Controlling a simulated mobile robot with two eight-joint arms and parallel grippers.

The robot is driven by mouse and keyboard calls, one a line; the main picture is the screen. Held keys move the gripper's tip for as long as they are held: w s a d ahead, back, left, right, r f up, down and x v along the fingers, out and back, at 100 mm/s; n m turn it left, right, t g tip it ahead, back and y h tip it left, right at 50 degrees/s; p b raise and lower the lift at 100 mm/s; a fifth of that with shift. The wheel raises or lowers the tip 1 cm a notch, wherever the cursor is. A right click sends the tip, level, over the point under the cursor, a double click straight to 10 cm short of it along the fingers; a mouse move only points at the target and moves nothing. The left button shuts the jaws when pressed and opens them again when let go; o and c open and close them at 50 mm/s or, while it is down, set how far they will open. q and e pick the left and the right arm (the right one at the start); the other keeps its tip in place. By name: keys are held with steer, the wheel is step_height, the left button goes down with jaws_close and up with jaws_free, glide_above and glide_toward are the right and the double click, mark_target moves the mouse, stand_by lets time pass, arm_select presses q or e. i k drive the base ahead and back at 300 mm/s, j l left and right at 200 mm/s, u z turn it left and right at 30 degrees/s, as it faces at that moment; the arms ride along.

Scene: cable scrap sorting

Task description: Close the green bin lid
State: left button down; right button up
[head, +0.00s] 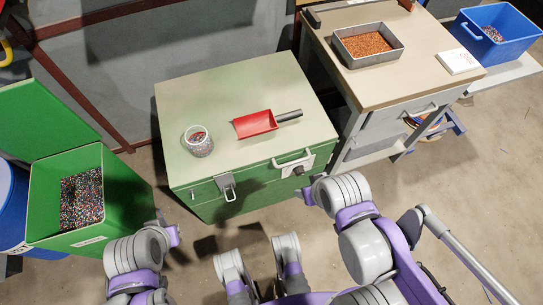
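The green bin (128,196) stands on the floor at the left, with multicoloured granules (82,199) inside. Its green lid (38,118) stands open, raised behind the bin at the far left edge. My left gripper (167,228) is low, just right of the bin and apart from the lid. My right gripper (306,195) is near the front right of the green chest, far from the bin. Both grippers are small and partly hidden by my own wrists, so their finger opening is unclear. I see nothing held in either.
The green chest (270,85) carries a glass jar (198,142) and a red scoop (256,124). A beige workbench (424,72) with a metal tray (368,58) stands at right. A blue drum (10,205) adjoins the bin's left side. A blue bin (480,45) is far right.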

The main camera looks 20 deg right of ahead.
mark_target(35, 124)
steer(key=j+u, duration=0.1)
steer(key=u, duration=1.45)
